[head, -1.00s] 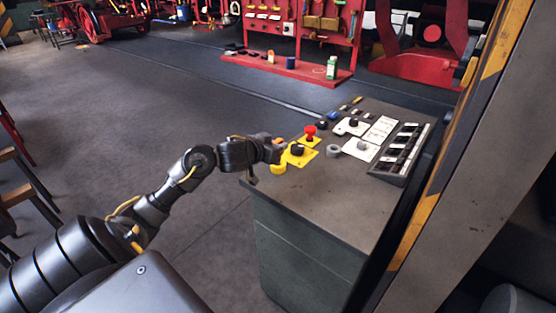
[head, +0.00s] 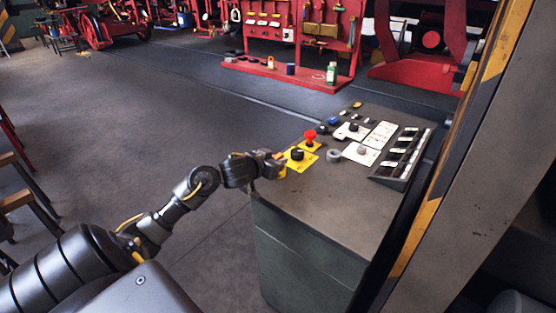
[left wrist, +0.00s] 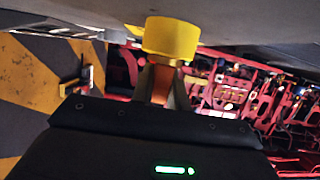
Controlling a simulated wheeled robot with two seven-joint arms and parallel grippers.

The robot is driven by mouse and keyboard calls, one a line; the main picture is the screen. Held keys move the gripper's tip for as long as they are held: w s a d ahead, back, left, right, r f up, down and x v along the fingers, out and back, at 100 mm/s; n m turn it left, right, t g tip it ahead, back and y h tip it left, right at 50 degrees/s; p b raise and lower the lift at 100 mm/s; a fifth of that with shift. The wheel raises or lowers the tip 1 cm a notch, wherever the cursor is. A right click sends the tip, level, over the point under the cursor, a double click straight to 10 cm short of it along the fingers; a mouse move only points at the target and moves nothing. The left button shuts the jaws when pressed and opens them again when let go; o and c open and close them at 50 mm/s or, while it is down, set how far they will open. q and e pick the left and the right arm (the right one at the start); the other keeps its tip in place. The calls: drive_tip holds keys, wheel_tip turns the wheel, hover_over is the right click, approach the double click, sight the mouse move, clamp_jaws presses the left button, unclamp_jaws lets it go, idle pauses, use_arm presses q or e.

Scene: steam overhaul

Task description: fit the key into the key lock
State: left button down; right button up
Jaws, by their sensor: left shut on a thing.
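My left gripper (head: 272,165) is at the near left edge of the console top. In the left wrist view its fingers (left wrist: 163,86) are shut on an orange piece, which I take to be the key (left wrist: 161,84). Just beyond the fingertips is a short yellow cylinder (left wrist: 170,38), which looks like the key lock. A small brass-coloured part shows between key and cylinder. I cannot tell whether the key is inside it. In the head view the gripper mostly hides key and cylinder. My right gripper is not in view.
The console (head: 300,205) carries a red button (head: 310,135), a black knob (head: 297,154) on a yellow plate, a grey ring (head: 333,155) and a switch panel (head: 402,155). A striped post (head: 440,190) stands to its right. The console's near top is clear.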

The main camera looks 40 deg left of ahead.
use_arm(q)
drive_tip(key=c, duration=1.4)
unclamp_jaws()
drive_tip(key=shift+o, duration=0.2)
drive_tip(key=shift+r, duration=0.3)
drive_tip(key=p+v, duration=0.1)
drive_tip(key=v, duration=1.1)
drive_tip(key=shift+p, duration=0.3)
drive_tip(key=shift+f, duration=0.1)
